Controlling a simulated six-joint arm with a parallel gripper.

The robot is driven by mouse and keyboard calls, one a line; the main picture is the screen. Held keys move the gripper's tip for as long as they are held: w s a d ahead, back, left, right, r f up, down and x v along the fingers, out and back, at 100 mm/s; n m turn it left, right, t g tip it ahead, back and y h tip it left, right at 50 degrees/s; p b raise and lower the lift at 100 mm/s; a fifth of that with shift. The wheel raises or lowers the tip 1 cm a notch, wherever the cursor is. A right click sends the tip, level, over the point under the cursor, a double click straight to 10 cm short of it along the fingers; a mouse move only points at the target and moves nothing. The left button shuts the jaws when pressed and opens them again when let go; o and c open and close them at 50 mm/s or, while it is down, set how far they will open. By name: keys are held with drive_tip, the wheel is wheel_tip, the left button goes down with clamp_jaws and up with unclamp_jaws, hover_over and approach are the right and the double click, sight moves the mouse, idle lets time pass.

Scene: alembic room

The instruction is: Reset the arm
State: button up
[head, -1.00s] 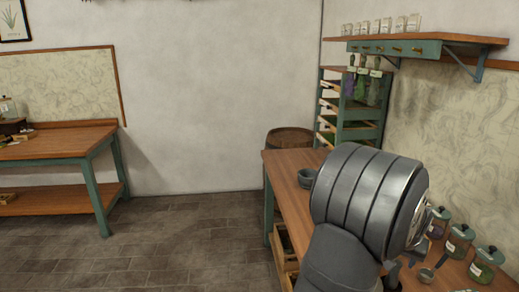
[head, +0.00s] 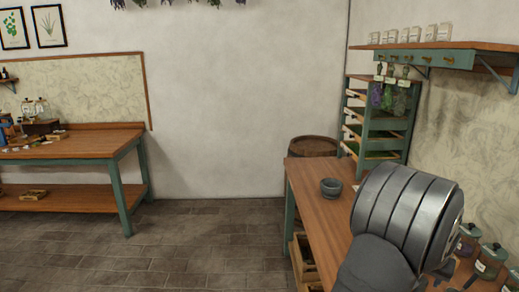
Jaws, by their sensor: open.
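My arm's thick grey upper links (head: 405,215) fill the lower right of the head view, over the right-hand wooden worktable (head: 315,205). I cannot make out my gripper or its fingertips; the arm's own links block the view there. I see nothing held.
A grey mortar-like bowl (head: 331,188) stands on the worktable, left of my arm. Lidded glass jars (head: 490,262) stand right of the arm, close to it. A drawer rack (head: 382,130) and barrel (head: 313,147) stand behind. Another bench (head: 75,150) is at left, with open floor (head: 200,235) between.

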wheel_tip(320, 180, down, 4)
drive_tip(key=shift+r, duration=0.1)
drive_tip(key=v, duration=1.3)
drive_tip(key=x, duration=1.3)
drive_tip(key=r, duration=0.3)
drive_tip(key=s+r, duration=0.1)
drive_tip(key=r, duration=0.1)
drive_tip(key=shift+d+r, duration=0.15)
drive_tip(key=s+d+r, duration=0.1)
drive_tip(key=s+r, duration=0.5)
drive_tip(key=s, duration=0.4)
drive_tip(key=w+a+r+n, duration=0.1)
drive_tip(key=w+a, duration=0.3)
drive_tip(key=a, duration=0.2)
drive_tip(key=w+a+n, duration=0.1)
drive_tip(key=w+a, duration=0.3)
drive_tip(key=a, duration=0.3)
drive_tip(key=shift+t+y, duration=0.3)
drive_tip(key=shift+y, duration=0.1)
drive_tip(key=shift+w+a+f, duration=0.1)
drive_tip(key=shift+a+f, duration=0.1)
drive_tip(key=shift+f, duration=1)
drive_tip(key=shift+w+a+f, duration=0.1)
drive_tip(key=shift+a+f, duration=0.1)
drive_tip(key=shift+f, duration=1)
